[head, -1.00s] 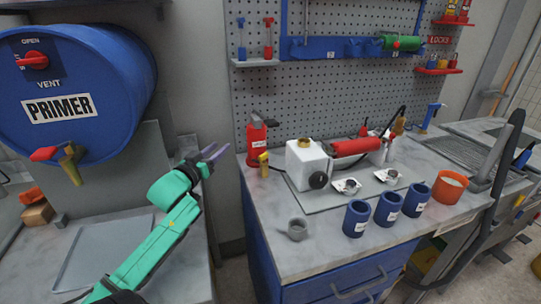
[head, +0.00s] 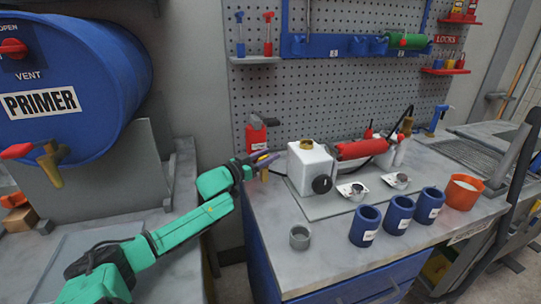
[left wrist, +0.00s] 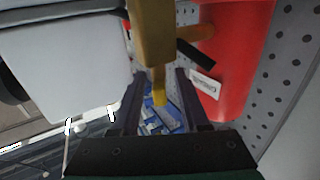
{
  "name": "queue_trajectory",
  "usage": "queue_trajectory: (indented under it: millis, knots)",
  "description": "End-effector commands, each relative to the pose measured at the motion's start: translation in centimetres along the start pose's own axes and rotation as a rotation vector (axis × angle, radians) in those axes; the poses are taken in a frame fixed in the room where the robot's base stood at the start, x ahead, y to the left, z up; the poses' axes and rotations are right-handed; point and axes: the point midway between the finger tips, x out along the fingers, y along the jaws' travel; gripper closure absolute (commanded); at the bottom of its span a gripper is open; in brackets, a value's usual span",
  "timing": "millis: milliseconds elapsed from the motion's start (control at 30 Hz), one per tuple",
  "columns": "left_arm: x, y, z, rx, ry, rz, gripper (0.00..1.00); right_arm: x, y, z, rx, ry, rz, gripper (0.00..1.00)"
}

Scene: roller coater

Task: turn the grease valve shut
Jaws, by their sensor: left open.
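A red container (head: 256,136) with a dark top stands at the back left of the bench, by the pegboard. Its yellow valve (head: 264,173) is mostly behind my left gripper (head: 266,160) in the head view. In the left wrist view the yellow valve (left wrist: 153,38) hangs large at the top centre, and its narrow end reaches between the two dark fingers of my left gripper (left wrist: 160,98). The fingers are open, with gaps on both sides of it. The red container (left wrist: 235,60) with a white label fills the right. My right gripper is not in view.
A white machine (head: 308,168) with a black knob and red roller (head: 362,149) stands close right of the valve. A blue primer drum (head: 85,75) is at the left.

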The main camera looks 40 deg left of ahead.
Motion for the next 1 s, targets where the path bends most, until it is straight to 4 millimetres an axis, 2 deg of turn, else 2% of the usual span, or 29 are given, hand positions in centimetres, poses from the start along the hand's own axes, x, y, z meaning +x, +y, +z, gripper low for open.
queue_trajectory:
  millis: [167,433,533,567,1000]
  knots:
    - [1.33,0.0,-0.14,0.0,0.002,0.0,0.55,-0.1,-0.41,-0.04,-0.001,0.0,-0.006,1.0]
    - [1.48,0.06,-0.05,0.0,0.0,0.001,0.55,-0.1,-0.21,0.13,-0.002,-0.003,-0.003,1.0]
    - [1.47,0.06,-0.06,0.0,0.001,0.001,0.93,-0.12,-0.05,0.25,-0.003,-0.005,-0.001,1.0]
    - [1.47,0.06,-0.06,0.0,0.001,0.001,1.0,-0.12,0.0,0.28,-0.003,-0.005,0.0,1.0]
    - [1.45,0.11,-0.26,0.004,0.001,0.052,1.0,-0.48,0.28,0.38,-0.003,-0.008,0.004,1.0]
